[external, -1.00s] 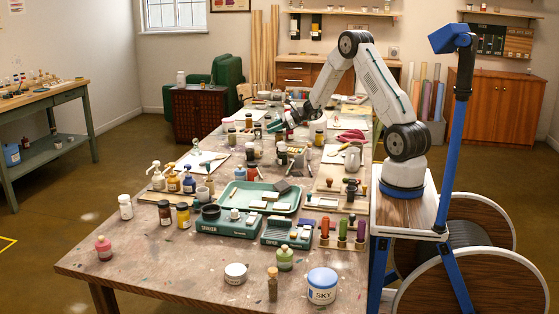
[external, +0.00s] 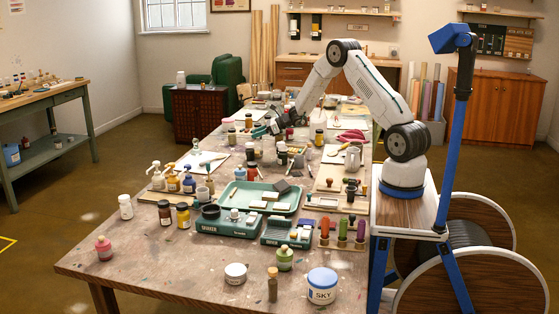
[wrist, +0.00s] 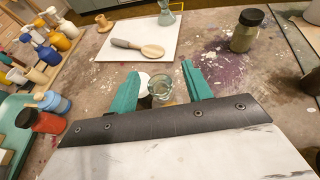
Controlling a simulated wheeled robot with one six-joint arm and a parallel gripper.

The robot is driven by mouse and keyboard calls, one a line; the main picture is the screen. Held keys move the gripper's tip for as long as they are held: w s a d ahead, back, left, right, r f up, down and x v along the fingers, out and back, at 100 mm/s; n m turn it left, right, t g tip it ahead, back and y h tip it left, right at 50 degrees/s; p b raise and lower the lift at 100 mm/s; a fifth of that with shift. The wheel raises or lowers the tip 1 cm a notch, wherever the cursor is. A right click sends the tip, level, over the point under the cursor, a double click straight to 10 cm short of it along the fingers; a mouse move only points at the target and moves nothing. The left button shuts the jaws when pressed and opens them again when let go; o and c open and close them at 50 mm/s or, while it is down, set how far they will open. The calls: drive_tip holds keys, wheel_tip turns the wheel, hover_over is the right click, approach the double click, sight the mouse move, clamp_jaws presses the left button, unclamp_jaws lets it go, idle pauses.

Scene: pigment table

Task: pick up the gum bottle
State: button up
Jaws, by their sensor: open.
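My gripper (wrist: 162,92) is open, its two teal fingers spread apart; it also shows over the far part of the table in the external view (external: 262,131). Between the fingers in the wrist view stands a small clear glass vessel (wrist: 163,88), with a round white thing (wrist: 143,86) close on its left. An olive bottle with a black cap (wrist: 246,30) stands upright to the right, beyond the fingers and apart from them. I can read no label, so I cannot tell for sure which of these is the gum bottle. Nothing is visibly gripped.
A white sheet (wrist: 120,48) with a spatula lies ahead. A blue bottle (wrist: 54,103) and a red bottle (wrist: 42,121) stand at the left, with several pump bottles behind. A teal tray (external: 232,204) lies nearer on the table. Stained bare tabletop (wrist: 208,42) shows before the olive bottle.

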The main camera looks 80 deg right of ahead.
clamp_jaws()
unclamp_jaws()
drive_tip(key=v, duration=0.6)
drive_tip(key=shift+d+r, duration=0.2)
drive_tip(key=shift+r, duration=0.15)
drive_tip(key=shift+v, duration=0.75)
drive_tip(key=shift+c, duration=0.9)
